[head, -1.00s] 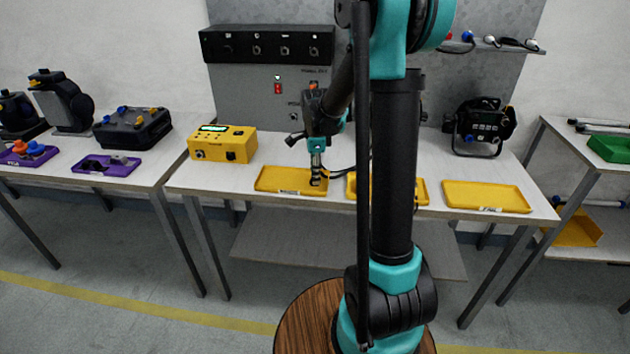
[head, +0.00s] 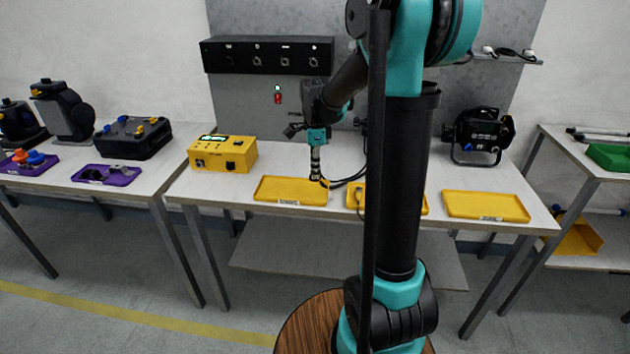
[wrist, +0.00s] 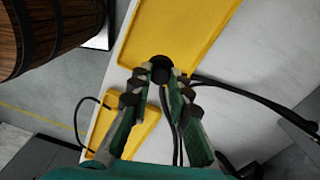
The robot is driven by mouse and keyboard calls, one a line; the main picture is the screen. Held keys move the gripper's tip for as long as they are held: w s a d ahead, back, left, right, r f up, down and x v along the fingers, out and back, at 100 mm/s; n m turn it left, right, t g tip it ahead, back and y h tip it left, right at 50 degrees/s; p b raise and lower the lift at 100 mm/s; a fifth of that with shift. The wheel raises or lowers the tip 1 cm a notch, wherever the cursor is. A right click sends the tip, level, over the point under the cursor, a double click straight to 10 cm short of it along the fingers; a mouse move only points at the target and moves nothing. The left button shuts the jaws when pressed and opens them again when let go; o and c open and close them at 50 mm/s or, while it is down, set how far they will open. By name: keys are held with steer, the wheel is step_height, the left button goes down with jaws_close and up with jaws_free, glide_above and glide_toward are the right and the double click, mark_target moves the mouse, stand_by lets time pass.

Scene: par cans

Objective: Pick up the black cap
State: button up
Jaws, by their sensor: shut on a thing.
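The black cap (wrist: 160,70) shows in the wrist view as a dark round piece between my fingertips. My gripper (wrist: 153,78) is shut on it, with the fingers on either side. In the head view my gripper (head: 316,176) is above the right part of the left yellow tray (head: 275,187). The cap is too small and dark to make out there. The tray also fills the upper middle of the wrist view (wrist: 180,30).
A middle yellow tray (head: 421,203) with a black cable is partly hidden by my arm. A right yellow tray (head: 485,205) looks empty. A yellow box (head: 222,155) stands at the back left of the table, and a black lamp (head: 482,135) at the back right.

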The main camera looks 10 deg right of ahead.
step_height(320, 180, up, 14)
stand_by(0.3)
stand_by(0.3)
